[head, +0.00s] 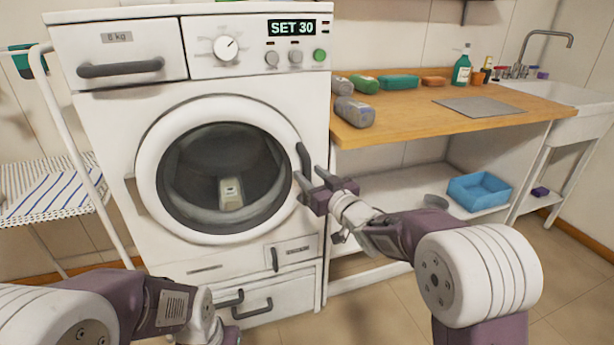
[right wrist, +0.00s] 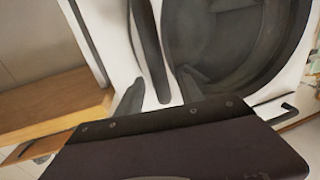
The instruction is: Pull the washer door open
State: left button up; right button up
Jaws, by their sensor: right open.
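The white washer (head: 80,130) stands at the left centre in the head view. Its round door (head: 152,170) has dark glass and looks shut. A pale object (head: 231,193) shows behind the glass. The dark door handle (head: 303,160) is upright on the door's right side; it also shows in the right wrist view (right wrist: 148,50). My right gripper (head: 312,178) is open at the handle's lower end. In the right wrist view its fingers (right wrist: 160,95) stand on either side of the handle, with gaps visible. My left gripper (head: 215,330) is low at the front, its fingers mostly hidden.
A wooden counter (head: 440,120) with bottles and rolled towels stands right of the washer. A blue bin (head: 480,190) sits on the shelf below. A drying rack (head: 50,200) stands at the left. A sink (head: 570,100) is far right. Floor before the washer is free.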

jog(key=shift+x, duration=1.05)
grip_shut()
dwell(0.6)
